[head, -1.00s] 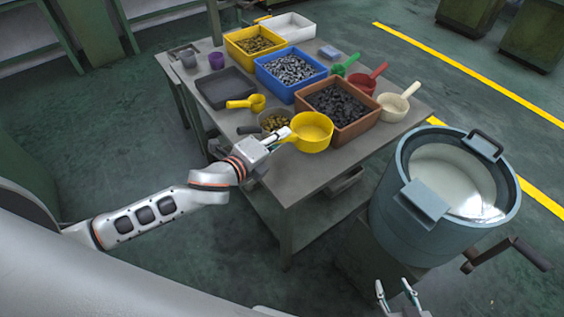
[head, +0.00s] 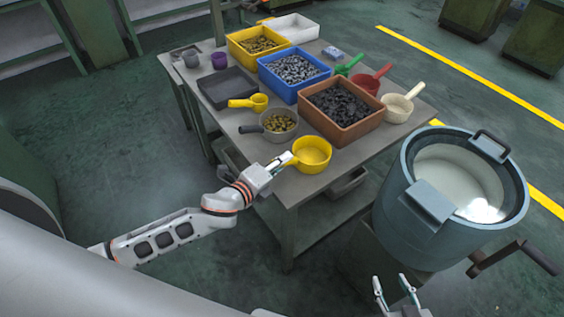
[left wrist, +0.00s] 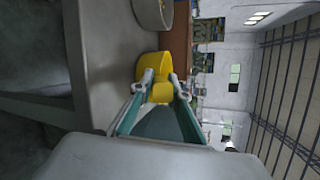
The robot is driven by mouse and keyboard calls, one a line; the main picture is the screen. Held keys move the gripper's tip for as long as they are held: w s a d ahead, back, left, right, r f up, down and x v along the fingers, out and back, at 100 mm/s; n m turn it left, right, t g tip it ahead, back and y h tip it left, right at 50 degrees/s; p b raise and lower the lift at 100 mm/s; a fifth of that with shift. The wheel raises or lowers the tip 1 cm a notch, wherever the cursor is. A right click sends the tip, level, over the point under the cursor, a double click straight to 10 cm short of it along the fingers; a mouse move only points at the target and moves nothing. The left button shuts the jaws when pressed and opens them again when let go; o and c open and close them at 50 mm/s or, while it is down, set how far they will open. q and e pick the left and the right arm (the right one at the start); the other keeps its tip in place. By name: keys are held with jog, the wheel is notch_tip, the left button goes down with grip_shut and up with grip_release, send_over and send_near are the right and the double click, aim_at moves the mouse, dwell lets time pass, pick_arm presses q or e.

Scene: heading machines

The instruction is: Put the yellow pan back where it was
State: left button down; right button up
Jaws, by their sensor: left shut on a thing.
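The yellow pan (head: 312,155) is at the table's near edge, in front of the brown crate, and looks upright and empty. My left gripper (head: 284,161) is shut on its handle. In the left wrist view the pan (left wrist: 150,67) is just beyond the fingers, its handle between them. I cannot tell whether the pan touches the tabletop. A smaller yellow scoop (head: 258,102) lies farther back beside the dark tray. My right gripper (head: 396,284) is at the bottom of the head view, its fingers apart and empty.
A grey pan of brass-coloured parts (head: 279,123) stands left of the brown crate (head: 340,134). A blue crate (head: 271,82), red pan (head: 366,84) and cream pan (head: 397,108) are behind. A large blue-grey drum (head: 415,235) stands right of the table (head: 290,188).

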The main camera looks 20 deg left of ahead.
pick_arm(q)
jog(key=c, duration=2.3)
grip_release()
jog(key=shift+f, duration=0.15)
jog(key=shift+c, duration=0.2)
jog(key=o, duration=0.4)
jog(key=shift+s+r, duration=0.15)
jog(key=shift+r, duration=0.05)
jog(key=v, duration=1.1)
jog(key=s+f+n+g, duration=0.1)
jog(key=s+f+n, duration=0.2)
jog(key=f+n, duration=0.2)
jog(key=s+f+n+g+y, duration=0.1)
jog(key=s+f+n, duration=0.3)
jog(key=n, duration=0.5)
jog(key=s+f+n+g+y, duration=0.1)
jog(key=s+f+n, duration=0.3)
jog(key=f+n, duration=0.3)
jog(key=shift+s+f, duration=0.15)
jog(key=shift+f, duration=0.1)
